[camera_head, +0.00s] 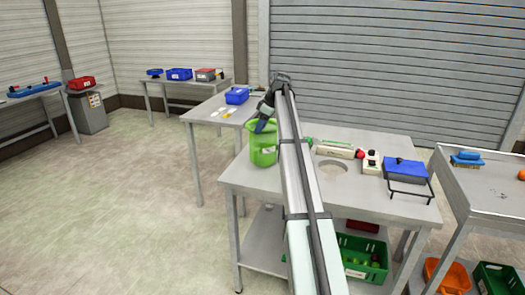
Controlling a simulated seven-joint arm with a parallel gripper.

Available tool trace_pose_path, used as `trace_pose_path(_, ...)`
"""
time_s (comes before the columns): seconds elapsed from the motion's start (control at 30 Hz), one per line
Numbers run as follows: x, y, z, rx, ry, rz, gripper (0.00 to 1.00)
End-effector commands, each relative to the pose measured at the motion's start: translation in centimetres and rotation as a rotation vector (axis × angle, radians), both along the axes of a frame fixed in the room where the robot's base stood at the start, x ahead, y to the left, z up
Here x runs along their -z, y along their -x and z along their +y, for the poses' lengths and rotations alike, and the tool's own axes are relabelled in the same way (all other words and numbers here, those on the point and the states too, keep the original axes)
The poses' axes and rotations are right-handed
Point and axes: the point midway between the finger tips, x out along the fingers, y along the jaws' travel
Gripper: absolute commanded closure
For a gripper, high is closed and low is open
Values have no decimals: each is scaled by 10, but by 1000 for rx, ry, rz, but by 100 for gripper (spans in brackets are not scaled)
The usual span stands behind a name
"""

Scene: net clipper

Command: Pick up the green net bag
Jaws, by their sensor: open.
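I cannot clearly pick out a green net bag. A green bucket-like container (263,152) stands upright at the left end of the metal table (253,181), with a small pale label on its front. My gripper (263,122) is over the mouth of this container, with its tip at or just above the rim. The gap between the fingers is too small to see, and nothing shows held. I cannot see inside the container. A small green piece (309,141) shows beside my arm, partly hidden.
A pale clipper-like device (335,149), a white box with a red knob (372,162) and a blue-topped case (404,170) stand on the table, near a round hole (333,168). Below sits a green crate (362,259). A blue bin (237,96) stands on the table behind.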

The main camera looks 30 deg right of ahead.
Motion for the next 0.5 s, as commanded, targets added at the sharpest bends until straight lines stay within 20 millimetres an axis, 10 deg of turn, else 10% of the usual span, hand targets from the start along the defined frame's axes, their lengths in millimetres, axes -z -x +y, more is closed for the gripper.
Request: trace_pose_path(0.5, 40, -10, 13, -1, 1, -1, 50)
